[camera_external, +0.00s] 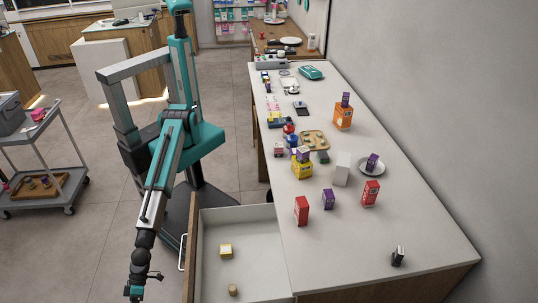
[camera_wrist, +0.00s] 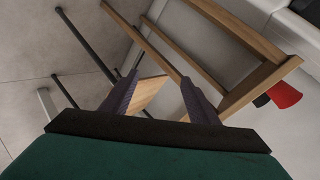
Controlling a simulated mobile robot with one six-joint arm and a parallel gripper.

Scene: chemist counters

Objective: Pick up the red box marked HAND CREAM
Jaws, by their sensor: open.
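Two red boxes stand upright on the counter: one (camera_external: 301,210) near the counter's edge above the drawer, the other (camera_external: 371,193) farther right, in front of the plate. Their print is too small to read, so I cannot tell which is marked HAND CREAM. My gripper (camera_external: 135,292) is low at the bottom left, left of the open drawer and well away from both boxes. In the wrist view my gripper (camera_wrist: 158,92) has its two dark fingers apart with nothing held between them.
Near the red boxes stand a purple box (camera_external: 328,199), a white box (camera_external: 342,169) and a plate (camera_external: 383,168). A cart (camera_external: 70,150) stands left.

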